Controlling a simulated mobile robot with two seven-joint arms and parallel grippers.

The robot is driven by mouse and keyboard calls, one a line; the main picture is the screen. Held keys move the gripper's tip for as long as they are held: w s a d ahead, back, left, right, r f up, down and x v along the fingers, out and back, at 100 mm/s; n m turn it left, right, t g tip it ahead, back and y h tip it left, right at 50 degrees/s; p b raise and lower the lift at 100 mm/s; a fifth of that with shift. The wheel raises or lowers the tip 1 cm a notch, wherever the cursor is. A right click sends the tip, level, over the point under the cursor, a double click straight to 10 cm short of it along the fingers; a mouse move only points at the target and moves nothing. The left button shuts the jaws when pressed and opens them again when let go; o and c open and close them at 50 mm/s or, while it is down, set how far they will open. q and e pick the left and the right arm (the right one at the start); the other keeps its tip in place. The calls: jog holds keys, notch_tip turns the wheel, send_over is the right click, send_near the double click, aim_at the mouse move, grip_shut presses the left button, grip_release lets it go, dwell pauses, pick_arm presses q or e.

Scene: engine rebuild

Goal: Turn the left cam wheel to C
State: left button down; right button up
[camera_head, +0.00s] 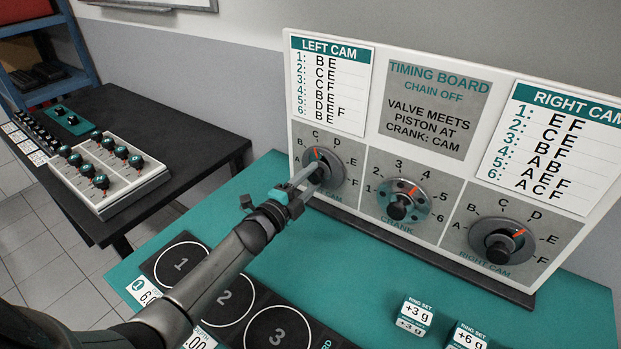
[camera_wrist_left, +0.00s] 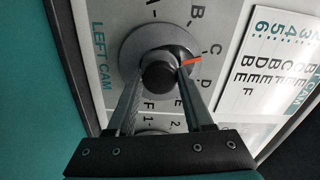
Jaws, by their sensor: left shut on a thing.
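The left cam wheel (camera_head: 336,163) is a grey dial with a dark centre knob and an orange mark, low on the left of the timing board. It fills the middle of the left wrist view (camera_wrist_left: 128,60). Its orange mark (camera_wrist_left: 192,60) points close to the letter C (camera_wrist_left: 215,47). My left gripper (camera_head: 313,176) reaches the wheel from the lower left. In the left wrist view its two fingers are shut on the dark knob (camera_wrist_left: 158,76), one on each side. My right gripper is not in view.
The crank wheel (camera_head: 398,208) and right cam wheel (camera_head: 500,245) sit to the right on the white board (camera_head: 296,100). Numbered discs (camera_head: 229,301) lie in front, with ring set blocks (camera_head: 411,315) at front right. A dark side table (camera_head: 190,123) holds a knob panel.

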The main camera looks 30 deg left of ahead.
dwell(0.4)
pick_arm(q)
jog(key=shift+c, duration=1.5)
grip_release()
jog(key=shift+s, duration=0.15)
jog(key=s+a+p, duration=0.1)
jog(key=s+a, duration=0.1)
jog(key=s, duration=1.3)
